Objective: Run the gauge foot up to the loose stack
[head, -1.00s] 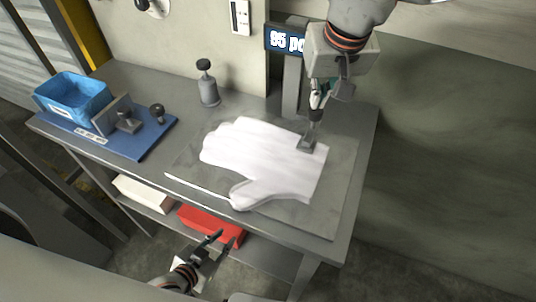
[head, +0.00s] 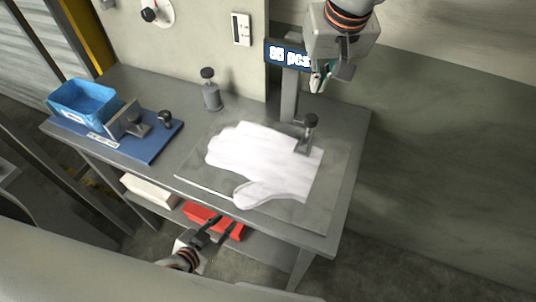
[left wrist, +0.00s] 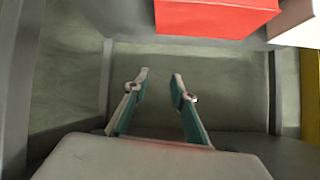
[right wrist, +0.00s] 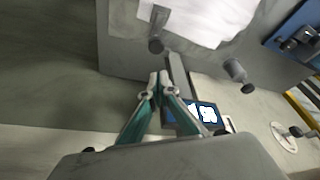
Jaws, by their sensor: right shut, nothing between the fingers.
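The white glove-shaped stack (head: 262,165) lies flat on a grey plate (head: 315,207) on the bench. A grey foot with a dark knob (head: 310,123), which looks like the gauge foot, stands upright at the stack's right end; its base touches or overlaps the stack's edge. The foot (right wrist: 157,32) and part of the stack (right wrist: 205,15) also show in the right wrist view. My right gripper (head: 318,86) is above and apart from the foot, shut and empty (right wrist: 160,80). My left gripper (head: 222,233) is open and empty in front of the bench (left wrist: 160,76).
A blue board (head: 150,147) at the left carries a blue bin (head: 83,100) and a grey fixture. A knobbed grey weight (head: 211,96) stands behind the stack. A post-mounted display (head: 288,55) is close to my right gripper. A red box (head: 205,218) lies on the lower shelf.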

